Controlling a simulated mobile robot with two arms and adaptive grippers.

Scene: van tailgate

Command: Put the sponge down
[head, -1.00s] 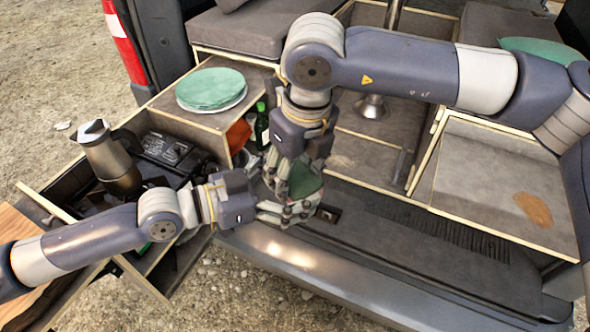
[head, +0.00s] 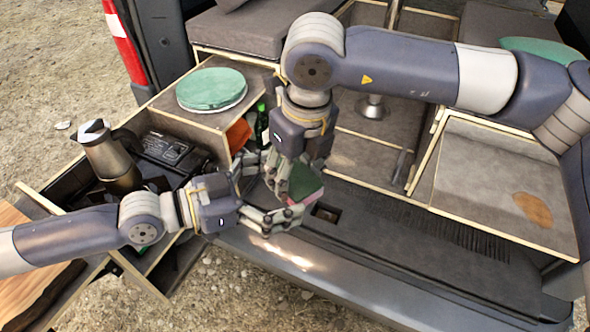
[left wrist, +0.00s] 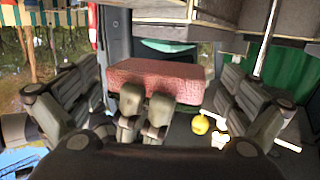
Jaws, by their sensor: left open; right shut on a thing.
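The sponge (head: 306,184), green on top with a reddish side, is held above the van's tailgate edge. My right gripper (head: 290,182), coming from above, is shut on it. My left gripper (head: 258,192) is open just left of the sponge, its fingers spread. In the left wrist view the sponge (left wrist: 157,78) shows its reddish face between my left gripper's (left wrist: 155,110) spread outer fingers. Two grey fingers in the middle there cover its lower part; I cannot tell whether they touch it.
A pull-out drawer with a metal jug (head: 110,157) and a dark case (head: 165,150) lies at left. Green plates (head: 211,88) and a green bottle (head: 262,126) stand behind. The right counter (head: 480,180) is clear except for a brown patch (head: 533,209).

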